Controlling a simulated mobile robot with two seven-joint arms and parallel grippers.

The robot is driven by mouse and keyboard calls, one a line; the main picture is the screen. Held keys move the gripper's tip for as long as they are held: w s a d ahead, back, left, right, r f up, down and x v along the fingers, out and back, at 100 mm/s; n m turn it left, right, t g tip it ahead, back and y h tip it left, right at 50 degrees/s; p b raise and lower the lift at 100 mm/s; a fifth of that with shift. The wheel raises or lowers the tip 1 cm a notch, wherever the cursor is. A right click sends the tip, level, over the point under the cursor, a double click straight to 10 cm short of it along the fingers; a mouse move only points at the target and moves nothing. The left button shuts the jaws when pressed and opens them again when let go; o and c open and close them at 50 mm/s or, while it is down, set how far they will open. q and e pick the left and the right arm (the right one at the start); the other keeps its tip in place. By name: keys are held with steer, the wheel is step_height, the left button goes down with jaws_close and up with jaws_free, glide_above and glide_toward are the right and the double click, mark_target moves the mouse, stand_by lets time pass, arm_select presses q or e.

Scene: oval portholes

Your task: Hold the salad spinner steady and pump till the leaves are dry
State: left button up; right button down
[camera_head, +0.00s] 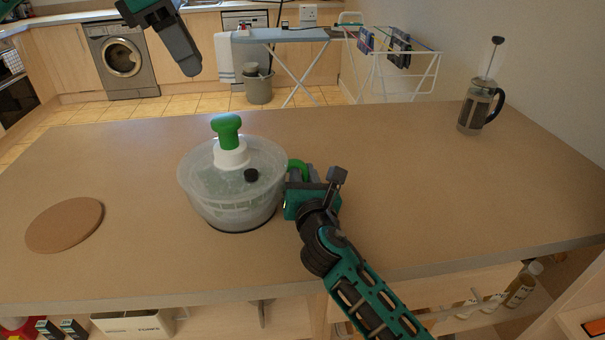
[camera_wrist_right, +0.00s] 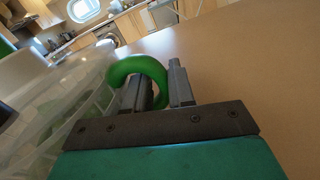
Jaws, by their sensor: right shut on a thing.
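The salad spinner (camera_head: 225,195) stands upright on the counter, a clear bowl with a clear lid. Its green pump knob (camera_head: 227,127) stands raised on a white collar at the lid's centre. A small black button (camera_head: 251,175) sits on the lid. My right gripper (camera_head: 299,178) is at the spinner's right side, shut on the green side handle (camera_head: 298,166). In the right wrist view the green handle (camera_wrist_right: 140,68) curves between the fingers, beside the bowl (camera_wrist_right: 60,105). My left gripper (camera_head: 190,68) is raised beyond the spinner, clear of the knob; its fingers' opening is unclear.
A round brown board (camera_head: 65,225) lies at the counter's left. A French press (camera_head: 480,100) stands at the far right. The counter (camera_head: 390,170) between is clear. An ironing board (camera_head: 280,35) and drying rack (camera_head: 400,60) stand beyond.

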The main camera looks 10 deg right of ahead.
mark_target(226, 115)
arm_select(q)
steer(key=m, duration=0.3)
steer(key=shift+d+f+t+y, duration=0.1)
steer(key=shift+d+t+y, duration=0.3)
steer(key=c, duration=0.4)
steer(key=m, duration=0.4)
steer(key=shift+d+f+t+y, duration=0.1)
steer(key=shift+d+t+y, duration=0.3)
jaws_close()
steer(key=shift+s+d+f+m+t+y, duration=0.1)
steer(key=shift+d+f+m+t+y, duration=0.3)
steer(key=shift+f+m, duration=1.2)
steer(key=shift+w+d+f+m+t+y, duration=0.1)
steer(key=shift+d+f+m+t+y, duration=0.3)
steer(key=shift+m, duration=2.2)
steer(key=shift+s+d+f+m+t+y, duration=0.15)
steer(key=shift+d+f+m+t, duration=0.4)
steer(key=shift+f+m, duration=1.15)
steer(key=shift+a+r+m, duration=0.1)
steer(key=shift+r+m, duration=0.25)
steer(key=shift+m, duration=0.05)
